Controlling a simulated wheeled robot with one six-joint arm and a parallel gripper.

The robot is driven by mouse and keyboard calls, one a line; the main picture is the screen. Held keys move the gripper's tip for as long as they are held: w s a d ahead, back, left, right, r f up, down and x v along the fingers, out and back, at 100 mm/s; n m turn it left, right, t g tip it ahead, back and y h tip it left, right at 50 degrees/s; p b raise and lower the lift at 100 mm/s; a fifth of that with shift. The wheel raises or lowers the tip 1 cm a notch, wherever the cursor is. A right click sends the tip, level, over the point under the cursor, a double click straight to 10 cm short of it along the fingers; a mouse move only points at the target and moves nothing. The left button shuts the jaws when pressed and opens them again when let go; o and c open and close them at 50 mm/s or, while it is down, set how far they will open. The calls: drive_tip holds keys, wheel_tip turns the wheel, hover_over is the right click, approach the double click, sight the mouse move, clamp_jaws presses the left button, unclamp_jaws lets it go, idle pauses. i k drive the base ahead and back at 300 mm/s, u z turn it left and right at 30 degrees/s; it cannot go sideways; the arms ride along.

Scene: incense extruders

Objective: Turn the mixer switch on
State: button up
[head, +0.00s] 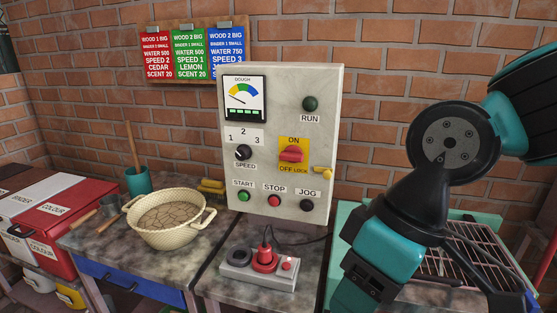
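A grey control panel (280,207) stands upright against the brick wall. It bears a red rotary switch (291,155) on a yellow plate marked ON above and OFF LOCK below. The red handle lies roughly level, and its exact setting is hard to tell. The RUN lamp (310,104) is dark green and looks unlit. A small yellow piece (322,172) sits at the plate's lower right. My arm, dark and teal, is right of the panel, apart from the switch. My gripper's fingers cannot be made out clearly at the arm's lower end.
The panel has a speed knob (244,152), a green start button (244,195), a red stop button (274,200) and a black jog button (306,205). A grey box with a red plug (264,259) is on the bench below. A cream bowl (166,242) is left. The panel's front is unobstructed.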

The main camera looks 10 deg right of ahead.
sight(292, 154)
drive_tip(key=u, duration=0.9)
drive_tip(key=k, duration=1.2)
drive_tip(key=u, duration=1.45)
drive_tip(key=i, duration=1.4)
drive_tip(key=z, duration=1)
drive_tip(key=i, duration=0.7)
drive_tip(key=z, duration=1.15)
drive_tip(key=i, duration=0.55)
drive_tip(key=z, duration=0.1)
